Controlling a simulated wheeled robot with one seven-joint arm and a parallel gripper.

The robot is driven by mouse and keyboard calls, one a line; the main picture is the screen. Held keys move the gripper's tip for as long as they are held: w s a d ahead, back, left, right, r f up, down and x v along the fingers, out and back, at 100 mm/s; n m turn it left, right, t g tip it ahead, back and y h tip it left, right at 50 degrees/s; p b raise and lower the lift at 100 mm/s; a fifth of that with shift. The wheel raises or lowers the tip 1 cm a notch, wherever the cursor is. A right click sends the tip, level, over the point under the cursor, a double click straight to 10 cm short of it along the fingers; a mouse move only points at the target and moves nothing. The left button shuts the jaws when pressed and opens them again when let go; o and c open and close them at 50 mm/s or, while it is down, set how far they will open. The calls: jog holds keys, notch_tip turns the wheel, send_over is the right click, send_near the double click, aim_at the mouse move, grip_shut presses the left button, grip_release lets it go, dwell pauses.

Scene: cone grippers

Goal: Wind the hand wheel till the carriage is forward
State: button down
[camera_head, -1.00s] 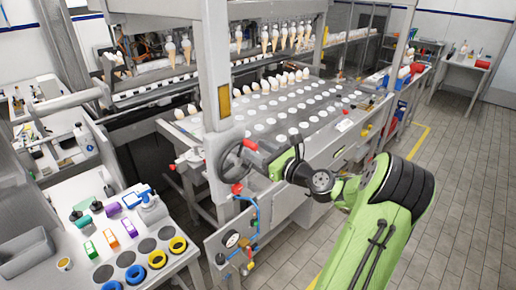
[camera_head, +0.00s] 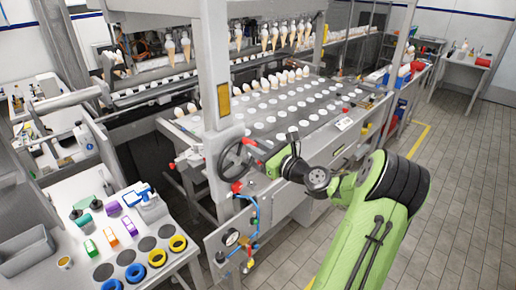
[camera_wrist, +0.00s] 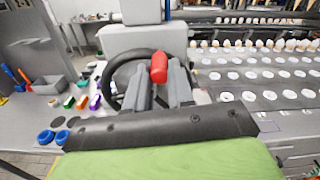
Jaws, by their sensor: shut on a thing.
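The hand wheel (camera_head: 226,168) has a dark rim and stands upright on the machine's front, beside a grey post. In the wrist view its rim (camera_wrist: 113,80) curves left behind my gripper. My gripper (camera_wrist: 160,82) is shut on the wheel's red handle (camera_wrist: 159,67), which stands between the two grey fingers. In the head view my gripper (camera_head: 262,156) reaches the wheel's right side from the right. A row of cones (camera_head: 275,37) hangs above the white-holed plate (camera_head: 300,112), with more cones standing along its far edge. I cannot tell which part is the carriage.
A white table (camera_head: 75,262) at lower left holds coloured clips, bottles and blue and yellow rings. A gauge and hoses (camera_head: 232,238) sit on the panel below the wheel. Tiled floor (camera_head: 455,215) is clear at right.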

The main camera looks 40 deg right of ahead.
jog(key=shift+a+r+n+b, duration=0.1)
jog(key=shift+a+n+b, duration=0.15)
jog(key=shift+a+n, duration=0.6)
jog(key=shift+a+r+n+b, duration=0.15)
jog(key=shift+a+n, duration=0.35)
jog(key=shift+n, duration=0.65)
jog(key=c, duration=1)
grip_release()
jog(key=shift+s+d, duration=0.1)
jog(key=s+b, duration=0.1)
jog(key=s, duration=1.4)
jog(key=shift+s+d, duration=0.1)
jog(key=shift+s, duration=0.2)
